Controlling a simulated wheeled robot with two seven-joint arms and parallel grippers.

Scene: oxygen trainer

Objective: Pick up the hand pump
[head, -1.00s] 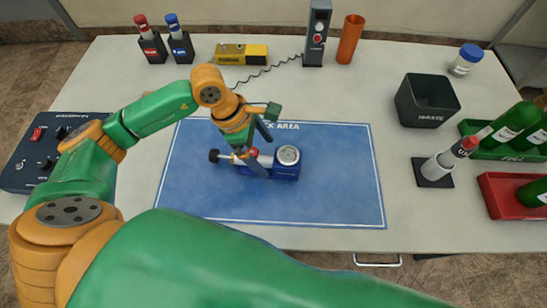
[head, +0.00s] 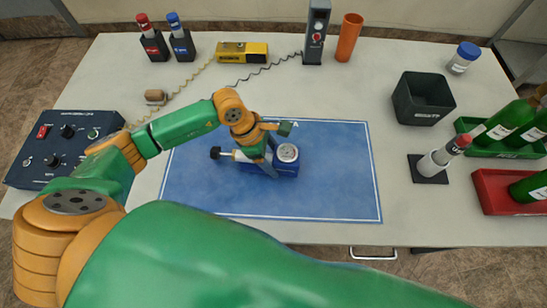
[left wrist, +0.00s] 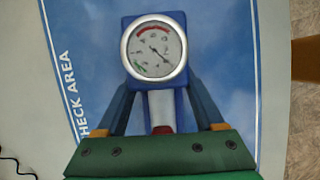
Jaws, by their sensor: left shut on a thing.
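The hand pump (head: 287,168) has a blue body, a round white gauge and a black knob at its left end. It is over the blue check-area mat (head: 215,193); I cannot tell if it touches it. My left gripper (head: 265,163) is shut on the pump's middle, just left of the gauge, and hides part of it. In the left wrist view, the gauge (left wrist: 155,50) faces the camera and the two fingers (left wrist: 158,100) flank the pump's body. My right gripper is out of view.
A control box (head: 62,147) is at left, with a brown handset (head: 156,97) and coiled cord behind. A yellow device (head: 242,51) stands at the back. The mat's right part is clear.

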